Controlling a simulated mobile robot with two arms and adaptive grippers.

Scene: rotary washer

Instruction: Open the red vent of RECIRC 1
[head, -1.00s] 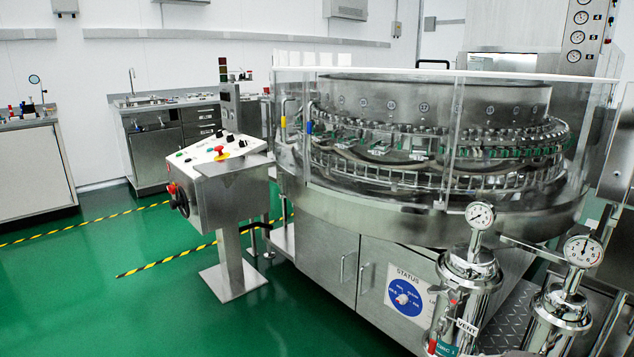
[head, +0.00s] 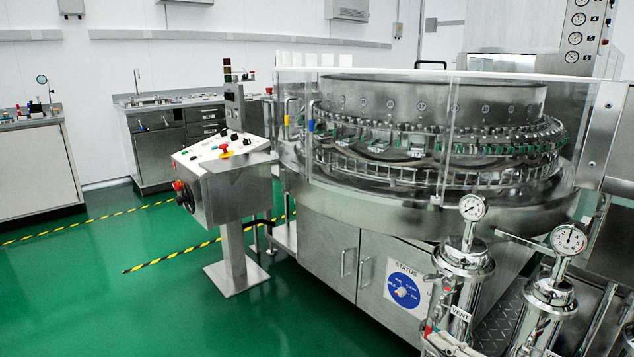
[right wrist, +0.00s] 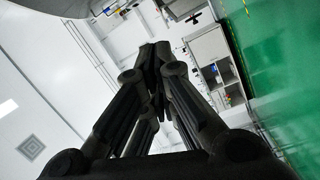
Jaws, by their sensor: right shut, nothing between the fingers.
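The left chrome filter housing (head: 462,268), with a round gauge (head: 473,207) on top, stands at the lower right of the head view. A white VENT tag (head: 460,313) hangs on its front. A small red part (head: 428,329) shows beside it, low at the picture's edge; I cannot tell how the vent is set. No RECIRC 1 label is readable now. My right gripper (right wrist: 155,55) is shut and empty in the right wrist view, pointing towards the wall and cabinets, with no vent near its fingertips. I cannot make it out clearly in the head view. My left gripper is not in view.
A second chrome housing (head: 546,300) with its own gauge (head: 568,239) stands to the right. The rotary washer (head: 430,222) fills the space behind. A control pedestal (head: 228,190) stands left of the washer. Green floor (head: 150,310) is open at the left.

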